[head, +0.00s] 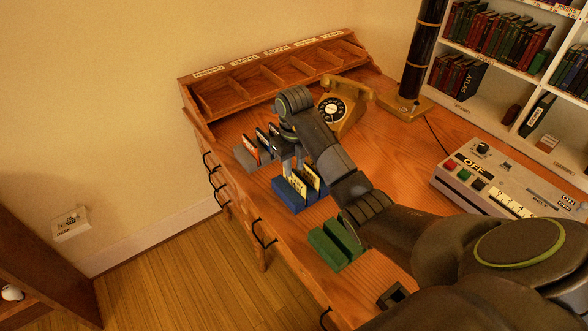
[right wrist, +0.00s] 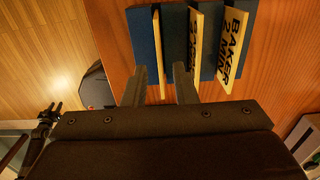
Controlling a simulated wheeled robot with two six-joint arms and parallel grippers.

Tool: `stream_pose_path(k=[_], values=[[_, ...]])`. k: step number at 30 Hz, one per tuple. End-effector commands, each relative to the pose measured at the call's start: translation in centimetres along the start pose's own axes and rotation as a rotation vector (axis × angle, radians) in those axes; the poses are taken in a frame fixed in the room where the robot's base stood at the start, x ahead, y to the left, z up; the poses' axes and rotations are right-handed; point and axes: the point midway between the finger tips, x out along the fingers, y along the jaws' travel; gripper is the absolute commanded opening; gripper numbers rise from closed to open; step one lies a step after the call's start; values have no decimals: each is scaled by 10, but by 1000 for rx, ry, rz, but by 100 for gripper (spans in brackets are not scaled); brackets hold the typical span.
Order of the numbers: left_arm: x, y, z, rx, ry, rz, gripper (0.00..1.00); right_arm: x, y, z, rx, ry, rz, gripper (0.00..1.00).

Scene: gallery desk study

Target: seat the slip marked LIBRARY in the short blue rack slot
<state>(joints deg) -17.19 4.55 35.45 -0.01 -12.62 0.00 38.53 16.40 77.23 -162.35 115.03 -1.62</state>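The blue rack (head: 290,202) stands on the desk and holds yellow slips (head: 313,178). In the right wrist view the rack (right wrist: 145,48) has three slips side by side. One reads BAKER 2 MIN (right wrist: 233,45); the middle slip (right wrist: 194,50) has partly hidden lettering. The third slip (right wrist: 158,45) shows only its thin pale edge, so I cannot read LIBRARY on it. My right gripper (right wrist: 161,88) is open, its fingers on either side of this third slip with gaps visible. It also shows over the rack in the head view (head: 287,152).
A grey rack (head: 243,160) with several slips stands beyond the blue rack, and an empty green rack (head: 337,245) nearer. A yellow telephone (head: 345,105), a lamp (head: 408,105) and a control box (head: 500,190) stand behind and right. A compartment shelf (head: 230,95) lines the desk's back.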

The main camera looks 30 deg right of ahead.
Motion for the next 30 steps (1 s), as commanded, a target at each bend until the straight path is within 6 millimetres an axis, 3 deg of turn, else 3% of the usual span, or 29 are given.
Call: stream_pose_path(k=[1,15,30], values=[[-14,-1,-1,0,0,0,36,-16,0,0,0,-1,-1,25],[-69,-6,-8,0,1,0,36,-70,0,0,0,0,0,25],[-76,-7,-9,0,2,0,36,-77,0,0,0,0,0,25]])
